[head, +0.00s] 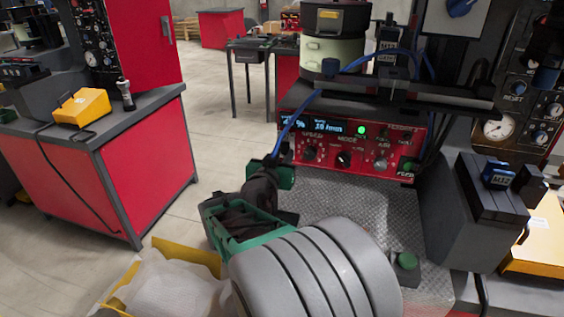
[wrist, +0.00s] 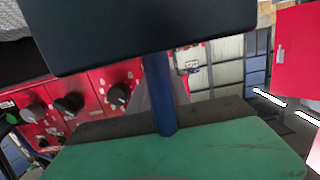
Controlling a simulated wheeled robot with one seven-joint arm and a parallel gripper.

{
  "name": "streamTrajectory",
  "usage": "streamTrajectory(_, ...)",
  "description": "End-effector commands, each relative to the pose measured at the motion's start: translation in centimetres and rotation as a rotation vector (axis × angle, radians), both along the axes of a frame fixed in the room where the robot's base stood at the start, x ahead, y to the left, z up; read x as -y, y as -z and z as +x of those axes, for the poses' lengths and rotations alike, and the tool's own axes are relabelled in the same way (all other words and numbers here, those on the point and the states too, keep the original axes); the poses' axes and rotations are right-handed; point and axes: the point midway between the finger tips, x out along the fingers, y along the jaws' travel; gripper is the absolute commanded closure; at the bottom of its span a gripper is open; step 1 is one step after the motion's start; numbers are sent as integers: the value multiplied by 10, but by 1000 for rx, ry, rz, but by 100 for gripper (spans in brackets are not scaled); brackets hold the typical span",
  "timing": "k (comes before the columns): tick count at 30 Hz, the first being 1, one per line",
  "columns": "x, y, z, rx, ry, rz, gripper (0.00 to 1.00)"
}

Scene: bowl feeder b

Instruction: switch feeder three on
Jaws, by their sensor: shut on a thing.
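A red control panel (head: 352,143) is at the upper middle of the head view, with a lit blue display (head: 328,126), a bright green lamp (head: 361,130) and several black knobs, one under "MODE" (head: 344,159). My gripper (head: 272,164) is at the panel's lower left, shut on a blue hose (head: 300,113) that runs up toward the bowl stack. In the wrist view the hose (wrist: 160,95) stands between a black finger and a green one. The panel's knobs (wrist: 70,104) show at left, apart from the fingers. I cannot read a feeder number.
A green push button (head: 407,261) sits on a box right of my arm. A dark block with a blue-labelled part (head: 497,176) stands at right. A red cabinet (head: 140,165) with a yellow device (head: 82,107) is at left. Floor shows between cabinet and panel.

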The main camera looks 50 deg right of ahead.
Motion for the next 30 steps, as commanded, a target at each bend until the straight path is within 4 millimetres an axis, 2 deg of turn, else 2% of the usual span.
streamTrajectory(3, 0, 0, 0, -1, 1, -1, 100)
streamTrajectory(4, 0, 0, 0, -1, 1, -1, 76)
streamTrajectory(12, 0, 0, 0, -1, 1, 0, 55)
streamTrajectory(21, -5, -1, -2, -1, -1, 0, 55)
streamTrajectory(30, -57, -8, -27, 1, -5, 0, 55)
